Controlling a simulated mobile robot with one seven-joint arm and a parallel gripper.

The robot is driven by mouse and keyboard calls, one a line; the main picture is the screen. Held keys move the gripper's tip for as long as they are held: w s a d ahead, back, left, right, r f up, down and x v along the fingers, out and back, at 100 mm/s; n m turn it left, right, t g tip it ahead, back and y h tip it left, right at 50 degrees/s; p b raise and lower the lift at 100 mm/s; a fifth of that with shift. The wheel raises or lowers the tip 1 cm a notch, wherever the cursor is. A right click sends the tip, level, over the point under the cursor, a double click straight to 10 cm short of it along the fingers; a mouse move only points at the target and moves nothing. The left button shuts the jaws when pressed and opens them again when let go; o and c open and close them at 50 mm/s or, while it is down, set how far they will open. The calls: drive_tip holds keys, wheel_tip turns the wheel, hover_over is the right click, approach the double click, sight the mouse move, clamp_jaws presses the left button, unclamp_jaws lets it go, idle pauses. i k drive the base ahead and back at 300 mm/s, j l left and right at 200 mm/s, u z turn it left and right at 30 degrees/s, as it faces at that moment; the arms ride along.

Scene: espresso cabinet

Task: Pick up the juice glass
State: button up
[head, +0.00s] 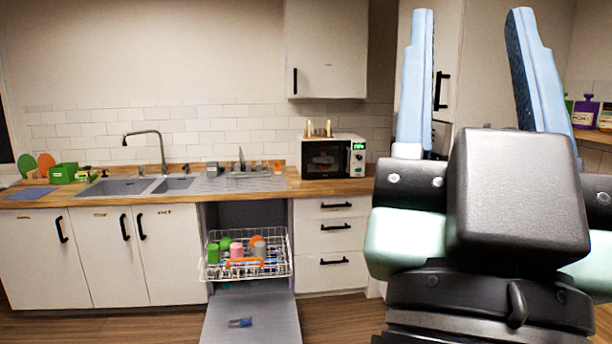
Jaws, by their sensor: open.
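My gripper (471,14) stands large in the right foreground, pointing up, with its two blue fingers wide apart and nothing between them. It is far from the counter and the dishwasher. I cannot pick out the juice glass for sure. The pulled-out dishwasher rack (213,271) holds green cups (225,244), a pink cup (237,251) and a greyish cup (259,249). Small cup-like items (277,167) also stand on the counter right of the sink, too small to identify. My gripper and wrist hide part of the right side.
The dishwasher door (262,312) lies open low over the floor, with a small blue-grey item (240,323) on it. A wooden counter (292,187) carries a sink (117,187), a microwave (328,159) and a green box (62,173). An upper cabinet (326,50) hangs above the microwave.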

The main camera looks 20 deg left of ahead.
sight(231, 178)
drive_tip(key=i+j+u, duration=0.6)
drive_tip(key=i, duration=0.35)
drive_tip(key=i+j+u, duration=0.3)
drive_tip(key=i, duration=0.2)
drive_tip(key=i+j, duration=0.1)
drive_tip(key=i, duration=1)
